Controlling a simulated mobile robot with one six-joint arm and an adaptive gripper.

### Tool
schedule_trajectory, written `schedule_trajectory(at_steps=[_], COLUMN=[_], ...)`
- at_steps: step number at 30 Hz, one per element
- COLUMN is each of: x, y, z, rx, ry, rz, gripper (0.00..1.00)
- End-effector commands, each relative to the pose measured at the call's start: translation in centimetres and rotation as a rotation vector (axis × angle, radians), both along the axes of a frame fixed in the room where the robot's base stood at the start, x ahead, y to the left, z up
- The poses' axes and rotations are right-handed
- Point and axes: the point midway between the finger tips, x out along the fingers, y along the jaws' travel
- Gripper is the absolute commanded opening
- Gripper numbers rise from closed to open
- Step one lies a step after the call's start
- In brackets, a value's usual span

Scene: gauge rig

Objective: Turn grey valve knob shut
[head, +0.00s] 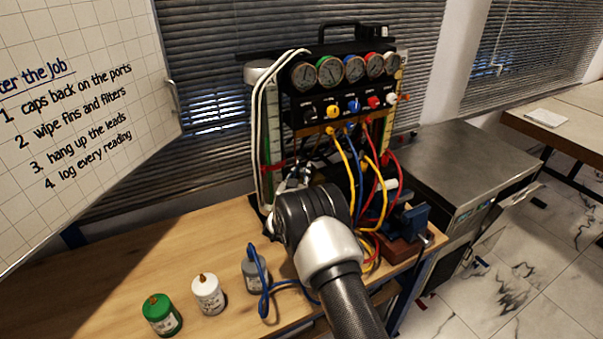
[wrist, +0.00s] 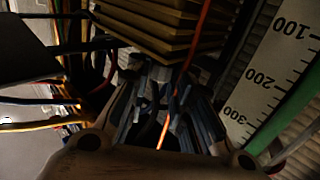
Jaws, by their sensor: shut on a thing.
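My gripper (head: 294,180) is at the lower front of the gauge rig (head: 345,105), close to the foot of the clear cylinder, partly hidden by my wrist in the head view. In the wrist view my gripper's fingers (wrist: 172,88) are closed in on something small and dark grey, which I take to be the grey valve knob. The fingers cover almost all of it, and its turn angle cannot be read. Brass-coloured fins (wrist: 165,30) stand just beyond the fingertips. A thin orange line crosses between the fingers.
A measuring cylinder scale (wrist: 265,85) stands close on the right in the wrist view. Yellow, red and blue hoses (head: 345,155) hang right of my gripper. A green can (head: 161,315), a white can (head: 208,294) and a grey can (head: 256,275) stand on the wooden bench.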

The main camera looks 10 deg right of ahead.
Motion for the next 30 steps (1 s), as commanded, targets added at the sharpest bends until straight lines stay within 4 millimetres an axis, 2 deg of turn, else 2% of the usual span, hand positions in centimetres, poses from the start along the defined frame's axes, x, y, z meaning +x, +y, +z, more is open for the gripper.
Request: schedule_trajectory(at_steps=[18,19,27,30], x=[0.09,0.09,0.08,0.08], y=[0.10,0.10,0.12,0.12], z=[0.07,0.06,0.03,0.02], rx=[0.000,0.000,0.000,0.000], ry=[-0.001,-0.001,0.000,0.000], rz=[-0.085,-0.085,-0.085,-0.085], gripper=[0.00,0.23,0.41,0.41])
